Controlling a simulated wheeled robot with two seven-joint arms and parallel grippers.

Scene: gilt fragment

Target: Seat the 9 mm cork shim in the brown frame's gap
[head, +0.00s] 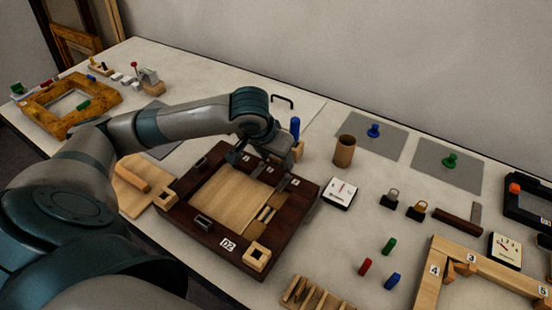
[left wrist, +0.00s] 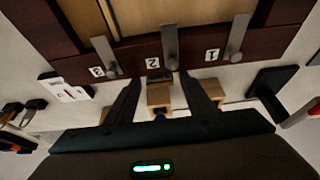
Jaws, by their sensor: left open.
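The dark brown frame (head: 222,238) lies on the table around a pale wood panel (head: 228,197), with small light pieces at the panel's right edge. The left wrist view shows the frame's edge (left wrist: 135,56) with tags 1, 2 and 3 and metal strips across it. My left gripper (head: 270,160) is over the far edge of the frame. In the left wrist view the gripper (left wrist: 160,88) is open, its fingers on either side of a light wood block (left wrist: 160,98); contact cannot be told. I cannot single out the 9 mm cork shim. My right gripper is out of view.
A blue-handled item (head: 295,127) stands just beyond the gripper. A brown cup (head: 345,150) and a white dial gauge (head: 340,193) are to the right. A slotted wooden rack (head: 310,294) is at the front. A light wood frame (head: 428,272) lies at front right.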

